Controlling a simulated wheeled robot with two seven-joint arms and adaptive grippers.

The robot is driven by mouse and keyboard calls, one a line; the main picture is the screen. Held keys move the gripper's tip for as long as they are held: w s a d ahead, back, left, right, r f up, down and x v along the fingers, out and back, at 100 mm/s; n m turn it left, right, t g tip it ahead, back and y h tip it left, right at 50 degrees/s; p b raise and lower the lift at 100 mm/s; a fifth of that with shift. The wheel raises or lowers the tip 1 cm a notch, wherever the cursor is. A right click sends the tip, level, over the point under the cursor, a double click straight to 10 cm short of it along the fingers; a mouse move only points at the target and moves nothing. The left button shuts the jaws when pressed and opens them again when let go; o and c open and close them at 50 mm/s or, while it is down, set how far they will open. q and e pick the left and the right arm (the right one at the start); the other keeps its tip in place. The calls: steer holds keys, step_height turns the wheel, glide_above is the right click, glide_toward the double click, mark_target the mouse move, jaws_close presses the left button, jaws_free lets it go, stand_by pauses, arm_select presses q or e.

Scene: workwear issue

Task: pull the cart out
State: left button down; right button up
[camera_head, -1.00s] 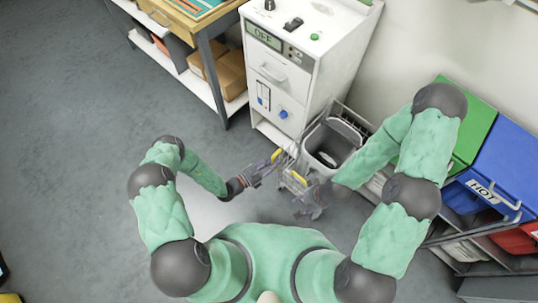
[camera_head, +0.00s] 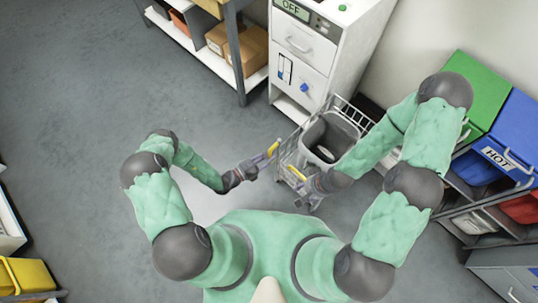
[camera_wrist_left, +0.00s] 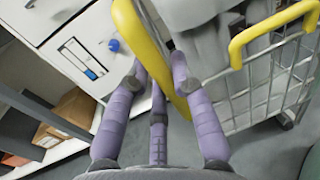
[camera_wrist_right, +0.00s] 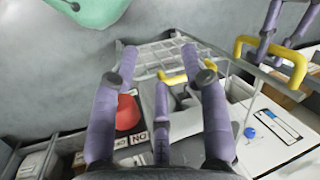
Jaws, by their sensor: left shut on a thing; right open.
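The cart (camera_head: 352,112) is a grey wire basket cart with two yellow handles and a grey bin (camera_head: 327,138) inside. It stands upright in front of the white machine. My left gripper (camera_head: 270,150) is shut on the left yellow handle (camera_wrist_left: 137,38), which passes between its fingers in the left wrist view. My right gripper (camera_head: 308,200) is open near the right yellow handle (camera_head: 297,172). In the right wrist view that handle (camera_wrist_right: 188,76) shows beyond the spread fingers; I cannot tell whether they touch it. My right forearm hides part of the cart's right side.
The white machine (camera_head: 312,55) with an OFF display stands behind the cart. A shelf unit (camera_head: 240,80) with cardboard boxes is at the upper left. Green and blue bins (camera_head: 510,135) on a rack stand at the right. The floor (camera_head: 80,110) at left is clear.

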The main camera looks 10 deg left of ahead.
arm_select(q)
steer(key=c, duration=1)
jaws_free()
steer(key=shift+c, duration=0.2)
steer(key=v, duration=1.2)
steer(key=shift+a, duration=0.1)
